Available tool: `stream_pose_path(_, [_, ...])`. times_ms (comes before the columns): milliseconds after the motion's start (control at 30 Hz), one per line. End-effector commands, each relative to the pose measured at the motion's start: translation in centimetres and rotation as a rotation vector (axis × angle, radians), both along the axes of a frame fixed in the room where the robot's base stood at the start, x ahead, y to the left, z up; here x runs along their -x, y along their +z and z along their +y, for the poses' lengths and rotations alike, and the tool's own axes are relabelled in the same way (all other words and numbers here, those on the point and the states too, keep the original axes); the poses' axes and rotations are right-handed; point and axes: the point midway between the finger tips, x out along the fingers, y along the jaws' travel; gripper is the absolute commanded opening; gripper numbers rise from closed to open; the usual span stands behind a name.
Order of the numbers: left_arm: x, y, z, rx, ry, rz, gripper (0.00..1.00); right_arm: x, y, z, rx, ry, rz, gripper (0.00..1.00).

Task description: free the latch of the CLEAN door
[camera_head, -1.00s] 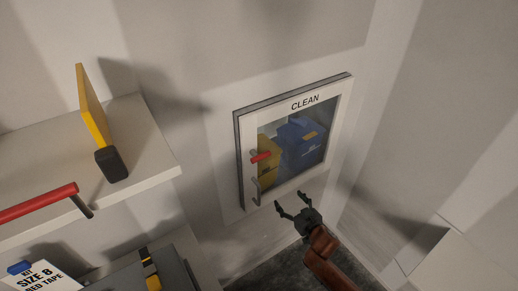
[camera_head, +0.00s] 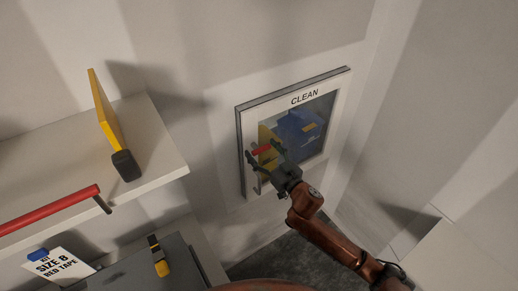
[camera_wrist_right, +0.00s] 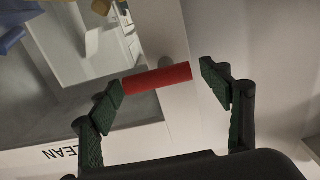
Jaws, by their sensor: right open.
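The CLEAN door (camera_head: 305,98) is a white-framed glass hatch in the wall and looks shut. My right gripper (camera_head: 265,155) is open in front of the latch. In the right wrist view the red latch (camera_wrist_right: 157,78) lies crosswise between the spread green fingertips (camera_wrist_right: 161,83) of that gripper. A gap shows at the right finger; the latch's left end is close to the left finger, and contact there is unclear. My left gripper is out of view.
Blue and yellow boxes (camera_head: 298,135) sit behind the glass. A white shelf (camera_head: 160,160) at left carries a yellow panel with a black block (camera_head: 126,165). A red bar (camera_head: 50,209) runs along the shelf front. A grey case (camera_head: 150,265) lies below.

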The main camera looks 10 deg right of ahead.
Motion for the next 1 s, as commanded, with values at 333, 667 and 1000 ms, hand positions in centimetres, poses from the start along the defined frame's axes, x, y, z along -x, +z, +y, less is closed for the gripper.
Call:
stream_pose_path(333, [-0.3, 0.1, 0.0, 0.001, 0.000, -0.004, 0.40, -0.4, -0.1, 0.2, -0.001, 0.001, 0.000, 0.72])
stream_pose_path(667, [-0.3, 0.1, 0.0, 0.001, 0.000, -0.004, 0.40, -0.4, 0.0, 0.2, 0.000, 0.001, 0.000, 0.49])
stream_pose_path(1000, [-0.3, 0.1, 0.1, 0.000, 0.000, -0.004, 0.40, -0.4, 0.0, 1.1, -0.002, 0.004, 0.000, 0.30])
